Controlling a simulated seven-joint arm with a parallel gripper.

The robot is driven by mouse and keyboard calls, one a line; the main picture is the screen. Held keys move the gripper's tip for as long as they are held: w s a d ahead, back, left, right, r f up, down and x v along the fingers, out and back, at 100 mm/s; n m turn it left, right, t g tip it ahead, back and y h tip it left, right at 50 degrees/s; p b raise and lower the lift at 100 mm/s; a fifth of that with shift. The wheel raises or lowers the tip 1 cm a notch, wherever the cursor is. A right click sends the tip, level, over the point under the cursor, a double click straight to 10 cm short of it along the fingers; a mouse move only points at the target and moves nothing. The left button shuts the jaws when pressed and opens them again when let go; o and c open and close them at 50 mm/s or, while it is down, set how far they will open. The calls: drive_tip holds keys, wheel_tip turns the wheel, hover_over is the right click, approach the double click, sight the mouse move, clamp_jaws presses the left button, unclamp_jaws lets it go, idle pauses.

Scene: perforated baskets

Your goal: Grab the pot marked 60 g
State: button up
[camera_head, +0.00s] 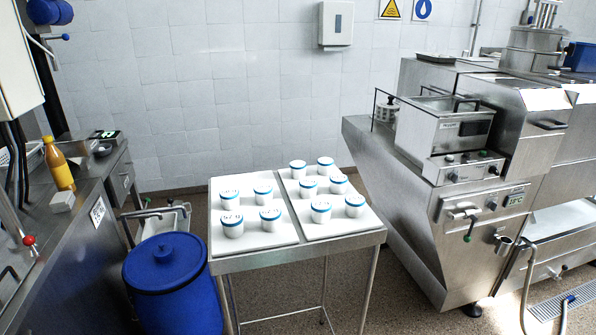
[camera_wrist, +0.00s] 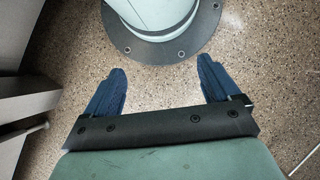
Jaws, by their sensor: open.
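Several white pots with blue rims stand upright on two white trays on a steel table. One group, with a front pot (camera_head: 232,224), is on the left tray (camera_head: 285,236). Another group, with a front pot (camera_head: 321,212), is on the right tray (camera_head: 357,226). Dark marks show on some lids, but they are too small to read, so I cannot tell which pot is marked 60 g. My gripper (camera_wrist: 162,85) is open and empty in the wrist view, above the speckled floor. It is not visible in the head view, and no pot shows in the wrist view.
A blue lidded bin (camera_head: 170,285) stands left of the table (camera_head: 300,254). A steel counter with a yellow bottle (camera_head: 59,166) is at the left. A large steel machine (camera_head: 440,190) stands close on the right. Tiled wall lies behind.

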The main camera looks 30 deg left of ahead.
drive_tip(key=w+a+r+m+t, duration=0.1)
drive_tip(key=w+a+r, duration=0.15)
drive_tip(key=w, duration=0.75)
drive_tip(key=w+a+r+m+t, duration=0.1)
drive_tip(key=w+a+r+m, duration=0.15)
drive_tip(key=w, duration=0.75)
drive_tip(key=w+a+r+m+t, duration=0.1)
drive_tip(key=w+a, duration=0.2)
drive_tip(key=w, duration=0.7)
drive_tip(key=w+a+r+m+t, duration=0.1)
drive_tip(key=w+a+r+m, duration=0.1)
drive_tip(key=w+a+r, duration=0.8)
drive_tip(key=w+a+r+m+t, duration=0.15)
drive_tip(key=w+a+r, duration=0.45)
drive_tip(key=w+r, duration=0.7)
drive_tip(key=w+a+r+m, duration=0.1)
drive_tip(key=w+a+r, duration=0.3)
drive_tip(key=r, duration=0.2)
drive_tip(key=w+a+r+m, duration=0.1)
drive_tip(key=w+a+r, duration=0.3)
drive_tip(key=r, duration=0.2)
wheel_tip(320, 180, up, 33)
drive_tip(key=m+y, duration=0.1)
drive_tip(key=y, duration=0.2)
hover_over(298, 164)
drive_tip(key=d, duration=0.4)
drive_tip(key=shift+t, duration=0.45)
drive_tip(key=x, duration=1.3)
drive_tip(key=shift+a, duration=0.3)
drive_tip(key=c, duration=1.1)
